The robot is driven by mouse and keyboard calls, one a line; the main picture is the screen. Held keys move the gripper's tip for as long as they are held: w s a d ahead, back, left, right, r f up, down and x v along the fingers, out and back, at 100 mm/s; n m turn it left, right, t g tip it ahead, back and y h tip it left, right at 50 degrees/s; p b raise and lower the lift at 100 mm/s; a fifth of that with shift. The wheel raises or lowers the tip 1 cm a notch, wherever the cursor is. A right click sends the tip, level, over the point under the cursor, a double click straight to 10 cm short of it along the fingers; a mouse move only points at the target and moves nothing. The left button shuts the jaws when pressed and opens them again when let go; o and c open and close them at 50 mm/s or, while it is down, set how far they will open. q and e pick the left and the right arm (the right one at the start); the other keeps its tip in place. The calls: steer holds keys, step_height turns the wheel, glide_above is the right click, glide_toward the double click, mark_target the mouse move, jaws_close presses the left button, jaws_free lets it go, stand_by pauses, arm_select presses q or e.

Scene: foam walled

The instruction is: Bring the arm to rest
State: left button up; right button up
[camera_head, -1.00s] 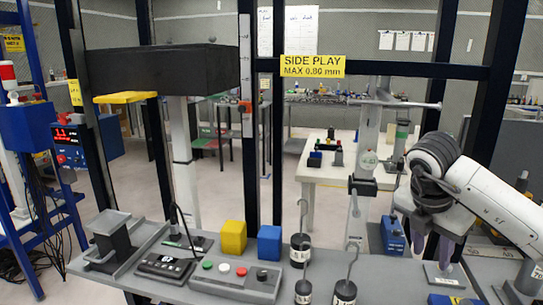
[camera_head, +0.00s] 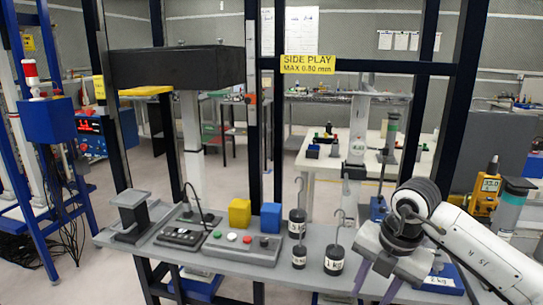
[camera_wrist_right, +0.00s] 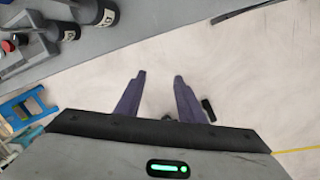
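My right arm (camera_head: 480,245) comes in from the right in the head view. Its gripper (camera_head: 375,290) points down at the front right edge of the grey bench (camera_head: 120,238). In the right wrist view the two purple fingers of my right gripper (camera_wrist_right: 158,95) stand apart with bare floor between and beyond them. The right gripper is open and empty. My left arm and left gripper are not in the head view.
Hooked weights (camera_head: 334,260) stand close left of my right gripper. A yellow block (camera_head: 239,212), a blue block (camera_head: 270,217) and a button box (camera_head: 242,246) are on the bench. Dark frame posts (camera_head: 252,120) rise behind. Open floor (camera_wrist_right: 230,70) lies in front of the bench.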

steer(key=s+a+f+n+g+y, duration=0.15)
steer(key=s+a+y, duration=0.35)
steer(key=a, duration=0.5)
steer(key=s+a+f+n+g+y, duration=0.15)
steer(key=s+a+y, duration=0.35)
steer(key=a, duration=0.5)
steer(key=s+a+r+m+t+y, duration=0.1)
steer(key=a+r+m+t+y, duration=0.2)
steer(key=a+r+y, duration=0.3)
steer(key=w+d+f+m+t+h, duration=0.2)
steer(key=w+d+m+t, duration=0.2)
steer(key=d+m+t, duration=0.7)
steer(key=d+f+m+t+h, duration=0.3)
steer(key=d+f+m+h, duration=0.1)
steer(key=f+m+h, duration=0.5)
steer(key=s+d+f+m+g+h, duration=0.1)
steer(key=s+d+f+m+g, duration=0.2)
steer(key=s+f, duration=0.6)
steer(key=s+d+f+m+g+h, duration=0.2)
steer(key=s+d+f+g, duration=0.1)
steer(key=s+f, duration=0.5)
step_height(320, 180, down, 2)
steer(key=shift+s+d+f+m+g+h, duration=0.3)
steer(key=shift+s+d+m+g, duration=0.1)
steer(key=shift+g, duration=0.1)
